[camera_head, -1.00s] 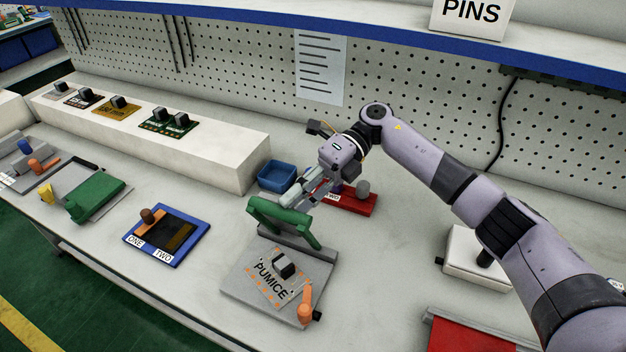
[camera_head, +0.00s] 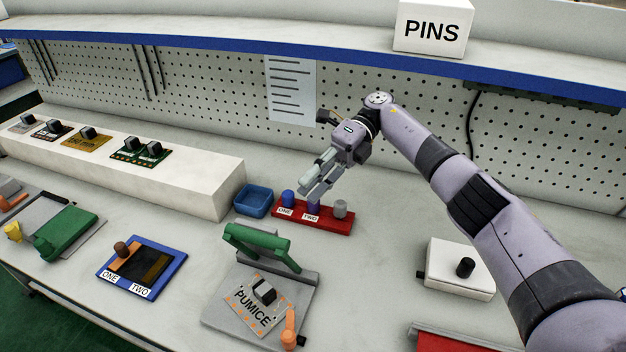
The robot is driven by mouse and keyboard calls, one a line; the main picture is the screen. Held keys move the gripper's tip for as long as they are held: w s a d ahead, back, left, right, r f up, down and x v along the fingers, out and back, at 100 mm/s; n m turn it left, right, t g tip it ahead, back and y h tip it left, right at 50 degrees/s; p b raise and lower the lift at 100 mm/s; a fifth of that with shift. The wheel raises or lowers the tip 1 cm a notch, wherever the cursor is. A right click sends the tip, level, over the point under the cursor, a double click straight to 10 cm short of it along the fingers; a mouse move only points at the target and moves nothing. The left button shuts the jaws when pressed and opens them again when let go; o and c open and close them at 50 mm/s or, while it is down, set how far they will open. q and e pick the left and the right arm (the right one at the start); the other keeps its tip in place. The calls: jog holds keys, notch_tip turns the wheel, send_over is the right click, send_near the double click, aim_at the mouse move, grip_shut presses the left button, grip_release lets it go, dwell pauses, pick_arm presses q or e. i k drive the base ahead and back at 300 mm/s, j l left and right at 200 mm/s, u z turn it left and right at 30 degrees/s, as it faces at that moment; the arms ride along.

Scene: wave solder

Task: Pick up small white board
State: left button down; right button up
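A small pale board with a black block (camera_head: 26,123) lies at the far left end of the white raised block. Another pale board, marked PUMICE (camera_head: 254,305), lies on a grey fixture (camera_head: 222,325) with a raised green frame, and a dark block sits on it. My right gripper (camera_head: 305,193) is over the red peg holder, behind the fixture and away from both boards. Its two fingers look apart, with nothing seen between them. My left gripper is not in view.
The red holder (camera_head: 340,222) carries blue, purple and grey pegs. A blue bin (camera_head: 254,200) stands left of it. A blue-framed tray (camera_head: 113,287) and a white box with a black knob (camera_head: 448,262) flank the fixture. Dark, gold and green boards (camera_head: 127,154) line the raised block.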

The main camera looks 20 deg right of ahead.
aim_at(258, 303)
jog(key=k, duration=1.95)
